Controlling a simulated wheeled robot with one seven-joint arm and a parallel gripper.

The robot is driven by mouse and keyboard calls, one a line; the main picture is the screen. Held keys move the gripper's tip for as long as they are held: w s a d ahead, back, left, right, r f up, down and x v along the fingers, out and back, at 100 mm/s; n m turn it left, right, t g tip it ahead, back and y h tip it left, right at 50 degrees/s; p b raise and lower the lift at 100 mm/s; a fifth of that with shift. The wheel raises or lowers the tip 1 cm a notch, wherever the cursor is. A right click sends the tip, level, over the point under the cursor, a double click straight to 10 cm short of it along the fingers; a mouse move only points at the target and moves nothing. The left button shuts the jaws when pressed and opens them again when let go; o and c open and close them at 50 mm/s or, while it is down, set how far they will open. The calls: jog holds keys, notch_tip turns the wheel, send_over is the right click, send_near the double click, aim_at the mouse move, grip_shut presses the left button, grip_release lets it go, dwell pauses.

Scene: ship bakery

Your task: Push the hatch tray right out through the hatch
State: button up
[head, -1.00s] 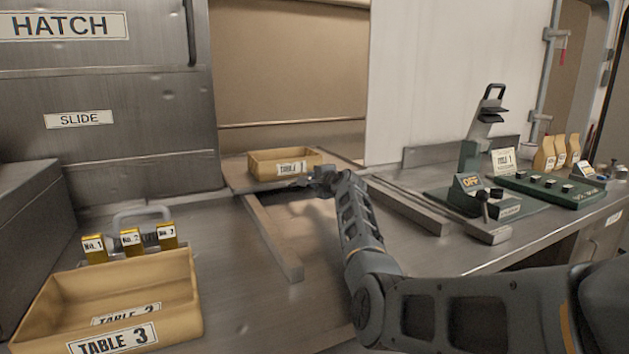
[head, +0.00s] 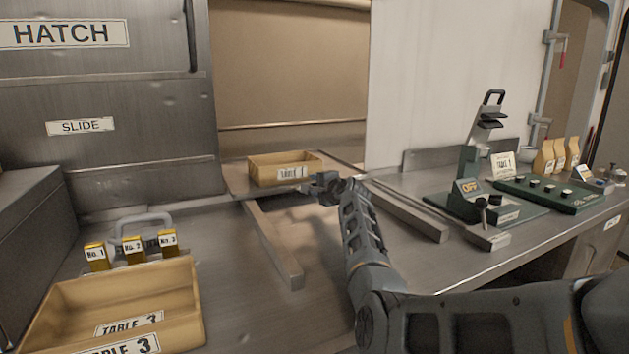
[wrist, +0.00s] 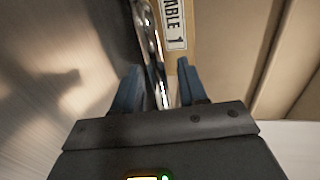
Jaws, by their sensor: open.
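The hatch tray (head: 262,176) is a shallow tan box labelled TABLE 1. It sits upright on the ledge in the hatch opening, its label facing me. My gripper (head: 320,179) is by the tray's front right corner in the head view, its fingers small and partly hidden. In the wrist view my gripper (wrist: 158,68) has its two blue fingers apart, with a shiny metal edge showing between them. Part of the tray's TABLE 1 face (wrist: 174,25) shows just ahead of the fingers. I cannot tell whether they touch it.
The hatch opening (head: 290,80) is clear above the tray. Two rails (head: 272,245) (head: 405,212) run along the counter toward the hatch. A tray labelled TABLE 3 (head: 185,325) stands front left.

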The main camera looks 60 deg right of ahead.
jog(key=p+v, duration=0.3)
jog(key=v, duration=0.1)
jog(key=shift+s+a+r+p, duration=0.1)
jog(key=shift+s+r+p, duration=0.1)
jog(key=shift+p, duration=0.1)
jog(key=shift+s+a+p, duration=0.35)
jog(key=shift+s+p, duration=0.1)
jog(key=shift+s, duration=0.1)
